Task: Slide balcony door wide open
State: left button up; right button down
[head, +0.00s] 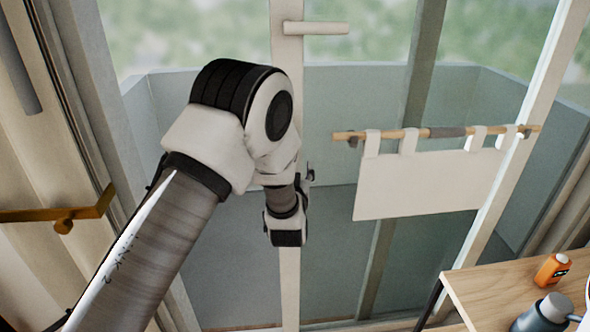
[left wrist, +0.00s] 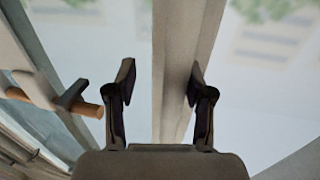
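The balcony door's upright white stile (head: 289,285) runs down the middle of the head view, with glass on both sides. A pale lever handle (head: 318,28) sticks out to the right near the top of the stile. My left arm reaches in from the left, and its gripper (head: 308,174) is in front of the stile, well below the handle, partly hidden by the wrist. In the left wrist view the left gripper (left wrist: 160,80) is open, with the stile (left wrist: 180,60) seen between its fingers. I cannot tell whether they touch it. My right gripper is not in view.
A wooden rod (head: 400,134) with a white cloth (head: 425,185) hangs to the right of the stile. A wooden table (head: 490,292) with an orange container (head: 552,269) and a grey bottle (head: 543,313) stands at lower right. A brass bar (head: 35,215) is at left.

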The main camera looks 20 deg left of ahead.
pick_arm(q)
jog(key=shift+d, duration=0.1)
jog(key=v, duration=1.2)
